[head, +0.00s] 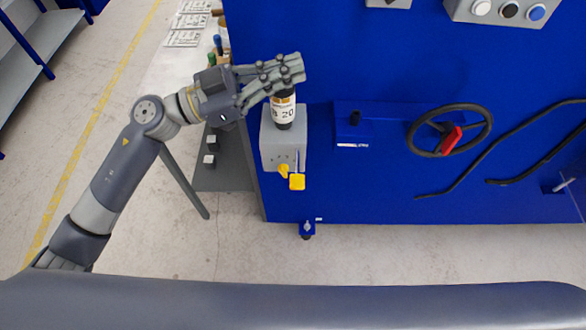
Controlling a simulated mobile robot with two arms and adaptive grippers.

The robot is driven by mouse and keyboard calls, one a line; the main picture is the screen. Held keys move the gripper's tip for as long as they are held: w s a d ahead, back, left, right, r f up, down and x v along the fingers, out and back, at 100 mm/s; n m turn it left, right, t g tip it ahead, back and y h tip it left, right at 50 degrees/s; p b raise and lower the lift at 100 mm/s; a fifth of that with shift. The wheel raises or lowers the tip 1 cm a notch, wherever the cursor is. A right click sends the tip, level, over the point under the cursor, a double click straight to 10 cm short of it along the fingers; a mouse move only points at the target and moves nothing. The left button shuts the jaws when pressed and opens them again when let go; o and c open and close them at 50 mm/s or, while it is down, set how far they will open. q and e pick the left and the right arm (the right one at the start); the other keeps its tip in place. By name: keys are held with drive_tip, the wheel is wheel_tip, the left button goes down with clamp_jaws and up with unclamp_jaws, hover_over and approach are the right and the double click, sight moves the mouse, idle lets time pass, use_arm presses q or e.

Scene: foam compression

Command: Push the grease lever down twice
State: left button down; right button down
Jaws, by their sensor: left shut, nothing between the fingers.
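A grey box (268,150) is fixed to the front of the blue machine (350,60). A dark cylinder with a white label reading "20" (283,112) stands upright on the box. A yellow lever-like part (297,182) sticks out at the front of the box; I cannot tell for certain whether it is the grease lever. My left gripper (298,67) is shut and empty, pointing right, just above the cylinder's top, which it partly hides. I cannot tell whether it touches the cylinder. The gripper is well above the yellow part. My right gripper is not in view.
A black handwheel with a red handle (452,138) and black hoses (480,160) are on the machine to the right. A small blue block (351,125) stands between. Buttons (510,10) are at top right. Pale floor (400,250) lies clear in front.

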use_arm(q)
drive_tip(key=s+f+m+g+y, duration=0.2)
drive_tip(key=s+m+g+y, duration=0.1)
drive_tip(key=s+g, duration=0.2)
drive_tip(key=s+a+f+n+y, duration=0.1)
drive_tip(key=s+a+f+y, duration=0.1)
drive_tip(key=a+f+y, duration=0.4)
drive_tip(key=shift+s+n+g+y, duration=0.2)
drive_tip(key=shift+n+g+y, duration=0.15)
drive_tip(key=shift+y, duration=0.35)
drive_tip(key=shift+f, duration=0.1)
drive_tip(key=p, duration=0.1)
hover_over(293, 180)
wheel_tip(293, 180, down, 6)
drive_tip(key=shift+s+a+f, duration=0.1)
drive_tip(key=shift+a+f, duration=0.05)
drive_tip(key=shift+f, duration=0.05)
drive_tip(key=f, duration=0.1)
drive_tip(key=f+p, duration=0.1)
drive_tip(key=f, duration=0.1)
drive_tip(key=shift+d+f, duration=0.2)
drive_tip(key=shift+f, duration=0.65)
